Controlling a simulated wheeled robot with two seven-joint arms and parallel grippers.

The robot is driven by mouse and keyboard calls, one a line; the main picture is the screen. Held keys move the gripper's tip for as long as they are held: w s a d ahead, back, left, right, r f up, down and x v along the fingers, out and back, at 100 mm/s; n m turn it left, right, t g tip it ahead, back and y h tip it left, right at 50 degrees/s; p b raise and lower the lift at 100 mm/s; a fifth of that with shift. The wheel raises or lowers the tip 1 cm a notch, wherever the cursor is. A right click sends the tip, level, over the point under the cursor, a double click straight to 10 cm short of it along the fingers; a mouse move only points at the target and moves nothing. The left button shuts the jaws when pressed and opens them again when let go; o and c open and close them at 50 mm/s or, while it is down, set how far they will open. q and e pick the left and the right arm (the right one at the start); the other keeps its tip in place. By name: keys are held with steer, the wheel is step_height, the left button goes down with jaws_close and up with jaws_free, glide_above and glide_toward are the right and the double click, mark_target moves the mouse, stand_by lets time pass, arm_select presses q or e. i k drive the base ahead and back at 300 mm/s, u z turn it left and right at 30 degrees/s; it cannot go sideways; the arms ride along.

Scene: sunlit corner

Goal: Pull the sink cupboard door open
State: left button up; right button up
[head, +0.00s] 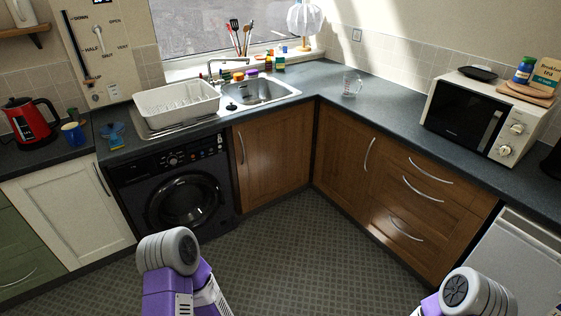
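The sink cupboard door (275,158) is brown wood and sits below the steel sink (258,91), just right of the black washing machine. It looks shut. Its curved metal handle (241,148) runs upright near the door's left edge. Parts of my two purple and grey arms show at the bottom of the head view, well short of the door. Neither gripper is in view.
The washing machine (178,192) stands left of the door. Another wooden cupboard door (342,150) and drawers (425,190) meet it at the corner on the right. The patterned floor (275,250) in front is clear.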

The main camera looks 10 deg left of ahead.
mark_target(272, 151)
steer(key=u, duration=0.45)
steer(key=i, duration=0.55)
steer(key=u, duration=0.9)
steer(key=i, duration=1.45)
steer(key=z, duration=1)
steer(key=i, duration=0.65)
steer(key=z, duration=0.6)
